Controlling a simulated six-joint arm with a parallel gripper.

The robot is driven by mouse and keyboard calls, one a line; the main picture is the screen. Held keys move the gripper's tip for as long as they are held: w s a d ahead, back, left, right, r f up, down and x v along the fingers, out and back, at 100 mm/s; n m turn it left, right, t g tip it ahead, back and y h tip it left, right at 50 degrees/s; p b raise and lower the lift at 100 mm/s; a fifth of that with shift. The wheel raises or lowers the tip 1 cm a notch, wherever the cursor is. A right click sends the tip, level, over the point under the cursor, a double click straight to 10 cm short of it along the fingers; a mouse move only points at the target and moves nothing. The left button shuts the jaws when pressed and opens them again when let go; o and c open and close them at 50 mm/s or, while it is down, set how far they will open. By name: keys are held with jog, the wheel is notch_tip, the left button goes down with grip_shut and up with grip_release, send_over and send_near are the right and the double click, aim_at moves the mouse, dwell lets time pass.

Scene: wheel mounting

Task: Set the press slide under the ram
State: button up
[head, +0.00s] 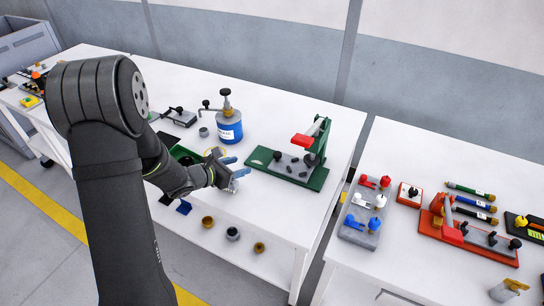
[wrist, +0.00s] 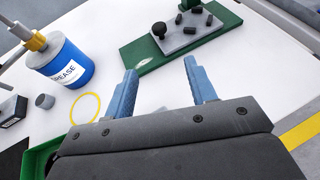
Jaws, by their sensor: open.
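The green press (head: 318,140) stands on a green base plate (head: 262,156) near the right end of the left table. A red part (head: 302,140) shows on the press, above the plate. The press slide looks to be the grey plate (wrist: 184,42) with a round black knob (wrist: 158,29) and several short black pegs, lying on the green base. It also shows in the head view (head: 292,166); I cannot tell if it is fully under the ram. My gripper (wrist: 160,72) has its blue fingers apart, with nothing between them. In the head view my gripper (head: 238,172) is left of the base, apart from the slide.
A blue grease can (head: 229,130) stands behind my gripper. A yellow ring (wrist: 85,108) and a green tray (wrist: 42,158) lie near it. The right table holds a red fixture (head: 480,241). White tabletop is bare before the press.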

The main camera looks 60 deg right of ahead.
aim_at(275, 155)
jog(key=x, duration=1.7)
jog(key=shift+d+f, duration=0.1)
jog(key=shift+d, duration=0.05)
